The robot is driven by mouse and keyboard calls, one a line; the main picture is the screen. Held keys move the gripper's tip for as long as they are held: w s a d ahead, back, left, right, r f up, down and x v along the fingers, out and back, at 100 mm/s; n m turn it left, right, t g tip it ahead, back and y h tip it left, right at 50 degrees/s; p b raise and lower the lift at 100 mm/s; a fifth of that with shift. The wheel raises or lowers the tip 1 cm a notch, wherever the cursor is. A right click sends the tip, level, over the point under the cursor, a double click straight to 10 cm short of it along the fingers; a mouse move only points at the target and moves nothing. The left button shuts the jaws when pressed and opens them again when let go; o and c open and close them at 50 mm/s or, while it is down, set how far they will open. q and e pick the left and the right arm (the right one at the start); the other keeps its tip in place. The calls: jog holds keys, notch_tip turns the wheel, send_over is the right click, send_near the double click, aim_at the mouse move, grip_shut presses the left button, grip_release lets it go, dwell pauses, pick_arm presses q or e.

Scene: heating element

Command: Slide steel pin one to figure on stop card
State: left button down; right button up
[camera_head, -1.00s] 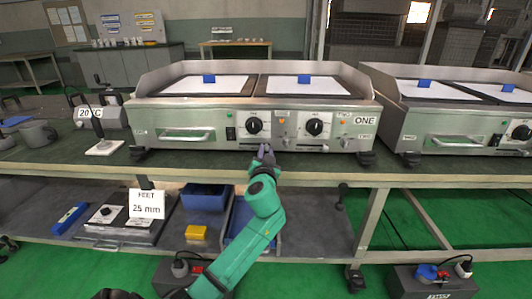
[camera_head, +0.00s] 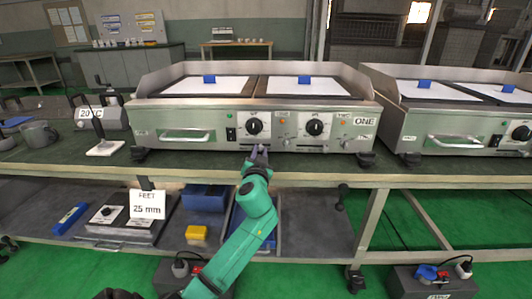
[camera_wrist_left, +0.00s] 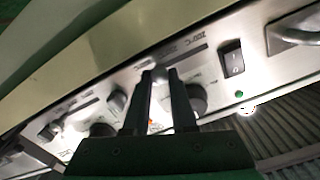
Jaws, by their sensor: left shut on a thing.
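The griddle marked ONE (camera_head: 365,121) stands on the bench with two black dials and slotted scales on its front. My left gripper (camera_head: 259,152) is at the lower edge of that front, below and just right of the left dial (camera_head: 254,127). In the left wrist view my left gripper (camera_wrist_left: 160,82) is shut on a small pale pin end (camera_wrist_left: 160,74) beside a slot with a scale. Its exact scale reading is too small to tell. Another card (camera_head: 147,205) below reads "25 mm". My right gripper is not seen.
A second griddle (camera_head: 455,120) stands close on the right. A rocker switch (camera_wrist_left: 232,57) and a bar handle (camera_wrist_left: 295,28) lie beside the scale in the wrist view. Blue bins (camera_head: 204,198) and a yellow block (camera_head: 196,233) are on the lower shelf.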

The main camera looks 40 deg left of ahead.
pick_arm(q)
jog(key=shift+s+a+f, duration=0.15)
jog(key=shift+s+a, duration=0.5)
jog(key=shift+a, duration=0.15)
jog(key=c, duration=0.7)
grip_release()
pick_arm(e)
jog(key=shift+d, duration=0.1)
pick_arm(q)
jog(key=shift+d, duration=0.1)
jog(key=p+v, duration=0.1)
jog(key=v, duration=1.3)
jog(key=shift+s+d, duration=0.15)
jog(key=shift+s, duration=0.05)
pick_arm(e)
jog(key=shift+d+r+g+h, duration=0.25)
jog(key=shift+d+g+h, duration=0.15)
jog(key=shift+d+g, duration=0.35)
